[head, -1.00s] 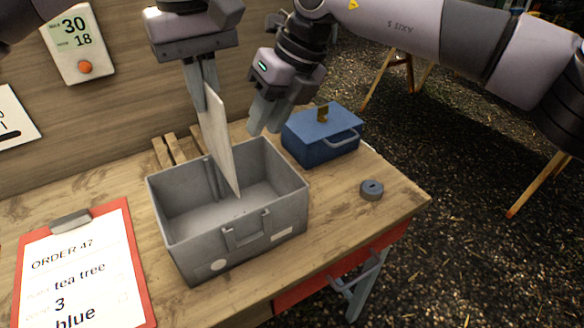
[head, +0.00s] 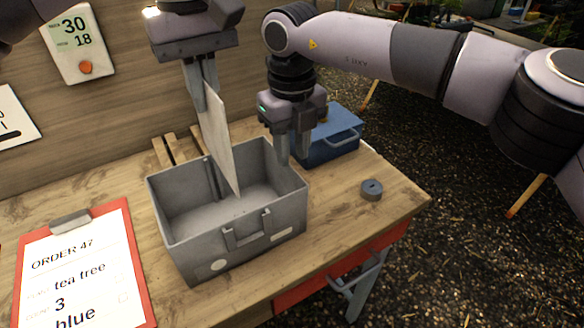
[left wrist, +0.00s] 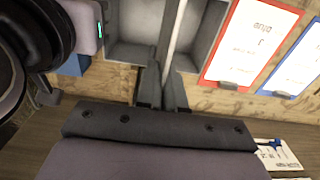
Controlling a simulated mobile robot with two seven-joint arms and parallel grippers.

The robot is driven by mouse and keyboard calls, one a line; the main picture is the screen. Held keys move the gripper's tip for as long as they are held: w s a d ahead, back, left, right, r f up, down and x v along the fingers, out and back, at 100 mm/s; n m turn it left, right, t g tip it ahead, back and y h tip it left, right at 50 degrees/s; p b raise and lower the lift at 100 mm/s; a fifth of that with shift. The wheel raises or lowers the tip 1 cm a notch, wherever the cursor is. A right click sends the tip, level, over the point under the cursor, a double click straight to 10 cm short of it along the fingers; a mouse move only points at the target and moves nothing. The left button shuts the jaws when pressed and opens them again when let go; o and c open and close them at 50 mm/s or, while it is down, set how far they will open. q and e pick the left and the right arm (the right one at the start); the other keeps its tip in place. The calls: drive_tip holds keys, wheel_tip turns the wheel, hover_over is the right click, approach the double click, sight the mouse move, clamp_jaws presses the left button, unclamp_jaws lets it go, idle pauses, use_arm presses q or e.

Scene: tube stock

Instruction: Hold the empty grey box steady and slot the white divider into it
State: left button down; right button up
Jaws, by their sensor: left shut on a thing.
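The empty grey box (head: 195,248) stands open on the bench, and it also shows in the left wrist view (left wrist: 140,54). My left gripper (head: 206,100) is shut on the top of the white divider (head: 221,142), a thin upright panel. The divider hangs over the box, its lower corner within the box's opening in the head view; I cannot tell how deep it is. In the left wrist view the divider (left wrist: 174,32) is seen edge-on between the fingers. My right gripper (head: 293,152) points down at the box's right wall, fingers apart; I cannot tell whether they straddle the rim.
A blue box (head: 330,150) with a handle stands behind my right gripper. A small grey disc (head: 371,190) lies near the bench's right edge. A red clipboard (head: 142,270) lies left of the grey box. Wooden strips (head: 170,150) lie behind it.

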sight(292, 167)
drive_tip(key=shift+f, duration=1.75)
clamp_jaws()
